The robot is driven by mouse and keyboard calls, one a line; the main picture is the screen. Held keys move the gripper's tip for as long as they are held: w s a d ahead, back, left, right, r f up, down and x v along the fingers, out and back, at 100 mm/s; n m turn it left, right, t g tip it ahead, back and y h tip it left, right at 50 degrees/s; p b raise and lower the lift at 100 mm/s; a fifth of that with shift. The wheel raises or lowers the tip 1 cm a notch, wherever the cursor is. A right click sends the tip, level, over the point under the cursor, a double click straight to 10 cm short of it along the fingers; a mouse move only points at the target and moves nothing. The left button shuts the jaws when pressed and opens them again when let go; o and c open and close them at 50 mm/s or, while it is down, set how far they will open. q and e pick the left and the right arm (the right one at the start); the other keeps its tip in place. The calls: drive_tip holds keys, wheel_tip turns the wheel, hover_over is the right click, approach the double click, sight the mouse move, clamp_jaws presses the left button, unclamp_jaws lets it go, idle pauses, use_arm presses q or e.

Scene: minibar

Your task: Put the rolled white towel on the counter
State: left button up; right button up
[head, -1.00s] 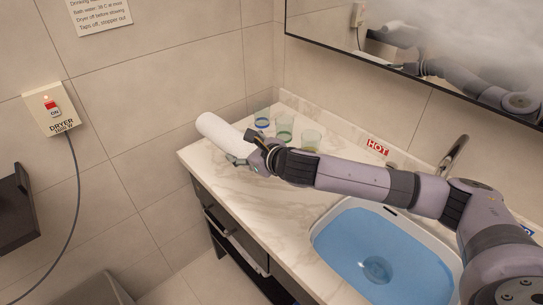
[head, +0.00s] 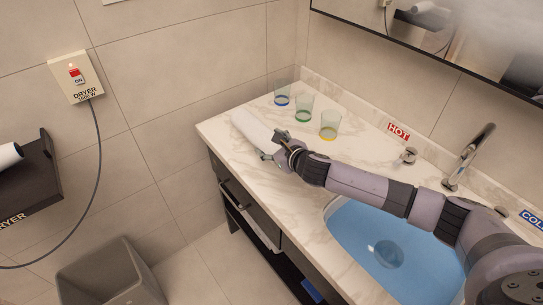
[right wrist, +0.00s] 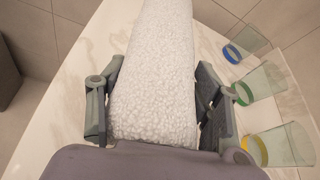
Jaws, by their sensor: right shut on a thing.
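The rolled white towel (head: 250,127) is at the far left end of the marble counter (head: 308,220), low over or on its top. I cannot tell whether it touches the surface. My right gripper (head: 274,150) is shut on the towel's near end. In the right wrist view the fuzzy towel (right wrist: 153,75) lies between the two fingers of my right gripper (right wrist: 158,105) and extends away past them, over the counter (right wrist: 85,70). My left gripper is out of view.
Glasses with blue (head: 282,94), green (head: 304,108) and yellow (head: 329,126) bases stand right of the towel. A water-filled basin (head: 345,225), a tap (head: 470,155) and a HOT sign (head: 398,132) are farther right. A dark wall holder (head: 35,180) and a bin (head: 110,275) are at left.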

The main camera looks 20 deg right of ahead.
sight(271, 164)
wheel_tip(271, 164, down, 5)
drive_tip(key=shift+r, duration=0.15)
drive_tip(key=o, duration=1.4)
drive_tip(key=shift+s+r, duration=0.1)
drive_tip(key=shift+s, duration=0.05)
drive_tip(key=b+v, duration=0.1)
drive_tip(key=v, duration=1)
drive_tip(key=shift+s+d+r, duration=0.15)
drive_tip(key=shift+s, duration=0.2)
